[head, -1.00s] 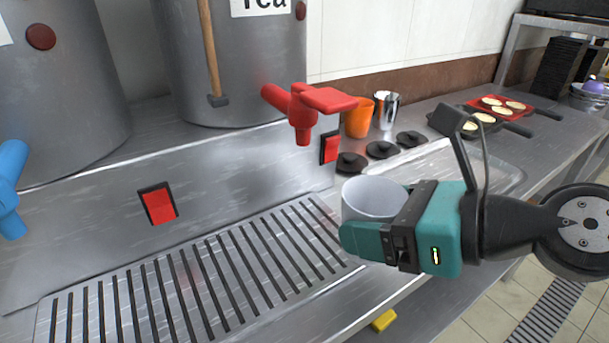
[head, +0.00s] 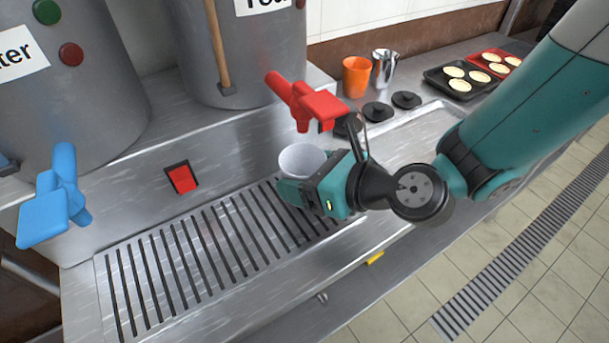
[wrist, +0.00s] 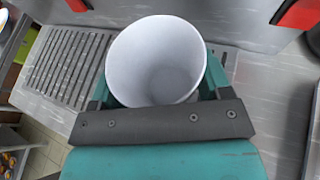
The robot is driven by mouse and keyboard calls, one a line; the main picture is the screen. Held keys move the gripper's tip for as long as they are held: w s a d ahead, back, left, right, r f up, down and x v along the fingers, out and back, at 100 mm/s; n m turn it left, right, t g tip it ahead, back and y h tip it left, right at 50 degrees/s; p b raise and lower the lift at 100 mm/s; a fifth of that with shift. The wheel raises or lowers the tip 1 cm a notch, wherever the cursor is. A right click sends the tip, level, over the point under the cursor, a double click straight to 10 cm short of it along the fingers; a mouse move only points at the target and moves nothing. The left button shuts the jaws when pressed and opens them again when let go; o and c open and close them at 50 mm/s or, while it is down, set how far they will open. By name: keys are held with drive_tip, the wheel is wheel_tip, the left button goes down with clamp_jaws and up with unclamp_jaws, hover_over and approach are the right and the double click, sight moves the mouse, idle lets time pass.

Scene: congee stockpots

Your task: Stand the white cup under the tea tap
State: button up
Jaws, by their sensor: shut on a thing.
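The white cup (head: 303,159) is held upright in my gripper (head: 292,182), over the right end of the slotted drip tray (head: 158,262). In the wrist view the cup (wrist: 158,62) sits open side up and empty between the fingers of my gripper (wrist: 160,88). The red tea tap (head: 303,104) sticks out from the tea stockpot (head: 245,62). In the head view its spout end is just above the cup's rim; I cannot tell whether it is directly over the cup. The cup's base is hidden by my gripper, so contact with the tray is unclear.
A blue tap (head: 57,196) is at the left by the water pot (head: 75,80). A red switch (head: 182,177) is on the panel. An orange cup (head: 356,76), a metal pitcher (head: 384,68) and black lids (head: 377,112) stand behind right. The tray's left part is clear.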

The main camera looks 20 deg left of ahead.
drive_tip(key=shift+f, duration=0.65)
drive_tip(key=shift+f, duration=0.2)
drive_tip(key=o, duration=0.9)
drive_tip(key=shift+r, duration=0.1)
